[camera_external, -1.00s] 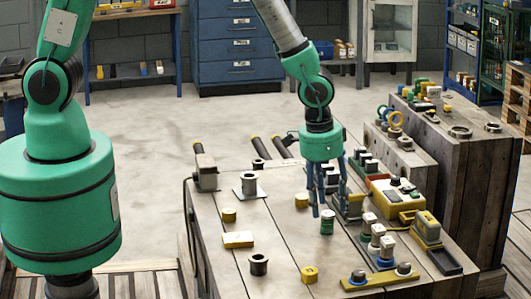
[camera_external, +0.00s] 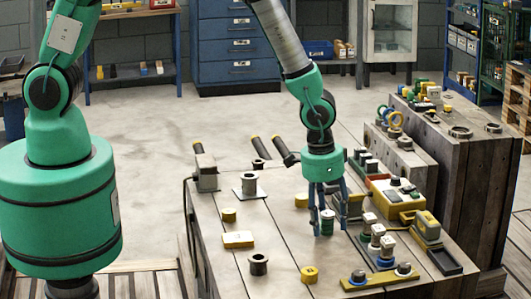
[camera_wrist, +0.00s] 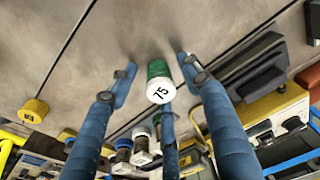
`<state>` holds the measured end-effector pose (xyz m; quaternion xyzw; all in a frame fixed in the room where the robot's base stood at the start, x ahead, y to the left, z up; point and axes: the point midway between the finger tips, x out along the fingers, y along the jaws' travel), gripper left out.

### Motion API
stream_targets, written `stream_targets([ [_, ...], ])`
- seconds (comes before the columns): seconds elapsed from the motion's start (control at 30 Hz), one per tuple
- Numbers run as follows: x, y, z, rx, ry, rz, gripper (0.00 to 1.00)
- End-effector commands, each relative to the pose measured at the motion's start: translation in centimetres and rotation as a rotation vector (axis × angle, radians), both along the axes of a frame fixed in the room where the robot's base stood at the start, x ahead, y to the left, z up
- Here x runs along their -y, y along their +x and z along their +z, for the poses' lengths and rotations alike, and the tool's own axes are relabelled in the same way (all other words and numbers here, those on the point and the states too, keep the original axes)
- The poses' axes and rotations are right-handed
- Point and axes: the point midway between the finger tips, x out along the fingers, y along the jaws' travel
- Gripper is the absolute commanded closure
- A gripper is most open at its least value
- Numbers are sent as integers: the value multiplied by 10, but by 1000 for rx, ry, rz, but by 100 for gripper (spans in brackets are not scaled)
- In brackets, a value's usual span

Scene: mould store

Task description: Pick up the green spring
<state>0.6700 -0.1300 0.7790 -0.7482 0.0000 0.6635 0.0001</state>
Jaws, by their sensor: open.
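The green spring (camera_external: 327,224) stands upright on the wooden bench top, with a pale cap. In the wrist view the spring (camera_wrist: 158,78) shows its green side and a white top marked with dark digits. My gripper (camera_external: 329,230) is open and points down, its blue fingers low around the spring. In the wrist view my gripper (camera_wrist: 155,82) has one finger to the left of the spring with a clear gap, one close to its right, and another just below it. I cannot tell whether the nearer fingers touch it.
Grey-topped cylinders (camera_external: 378,235) stand close to the right of the spring. A yellow box (camera_external: 397,198) is farther right. A yellow cylinder (camera_external: 309,274) and a dark spool (camera_external: 259,265) stand towards the front. The bench left of the spring is mostly clear.

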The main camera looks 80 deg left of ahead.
Motion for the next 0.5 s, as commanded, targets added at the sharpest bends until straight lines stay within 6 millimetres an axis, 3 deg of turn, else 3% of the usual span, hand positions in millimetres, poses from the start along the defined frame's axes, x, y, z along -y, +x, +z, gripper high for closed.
stream_targets([
  [0.43, 0, 0, 1, 1, 0, 0, 51],
  [0.5, 0, 0, 1, 1, 0, 0, 63],
])
